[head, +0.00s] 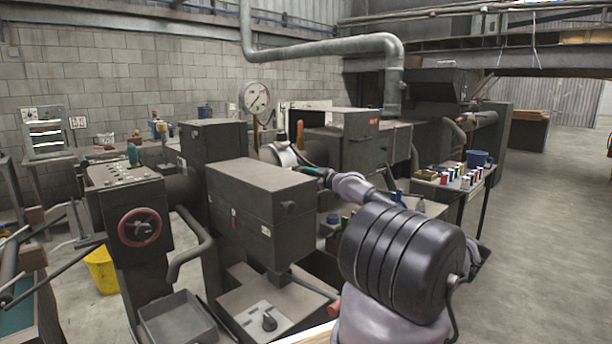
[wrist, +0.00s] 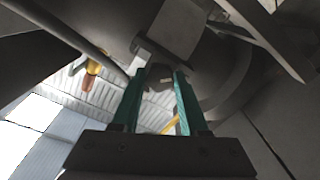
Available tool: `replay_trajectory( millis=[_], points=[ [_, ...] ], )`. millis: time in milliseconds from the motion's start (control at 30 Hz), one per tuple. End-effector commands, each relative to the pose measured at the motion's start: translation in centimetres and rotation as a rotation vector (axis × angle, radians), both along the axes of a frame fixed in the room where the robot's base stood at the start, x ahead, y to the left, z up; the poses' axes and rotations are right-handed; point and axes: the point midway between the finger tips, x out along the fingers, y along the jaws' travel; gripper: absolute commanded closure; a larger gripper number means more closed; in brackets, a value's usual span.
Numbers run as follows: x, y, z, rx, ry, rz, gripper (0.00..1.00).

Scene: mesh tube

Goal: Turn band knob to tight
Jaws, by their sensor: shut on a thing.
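My gripper (head: 312,171) reaches in over the far side of the large dark machine housing (head: 262,190), beside a pale round part (head: 281,155). In the wrist view, its two green fingers (wrist: 160,78) stand close on either side of a small dark blocky knob (wrist: 159,72) and are shut on it. The knob sits under larger dark machine parts. Its markings and pointer direction cannot be made out. In the head view, the knob cannot be told apart behind the fingers and housing.
A pressure gauge (head: 256,97) stands behind the housing. A control box with a red handwheel (head: 139,228) is at left. Another dark pointer knob (head: 269,321) is on a low panel in front. A side table with several small cans (head: 466,180) stands right; open floor lies beyond.

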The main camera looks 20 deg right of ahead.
Motion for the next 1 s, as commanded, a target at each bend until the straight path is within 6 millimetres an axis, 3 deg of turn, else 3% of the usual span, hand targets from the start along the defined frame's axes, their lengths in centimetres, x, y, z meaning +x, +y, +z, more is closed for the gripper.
replay_trajectory(
  millis=[333, 900, 933, 1000],
  points=[
    [0.00, 0.11, -0.14, 0.146, 0.055, 0.000, 1.00],
    [0.00, 0.10, -0.13, 0.176, 0.066, 0.000, 1.00],
    [0.00, 0.09, -0.12, 0.175, 0.066, 0.000, 0.53],
    [0.00, 0.09, -0.11, 0.175, 0.065, 0.000, 0.27]
  ],
)
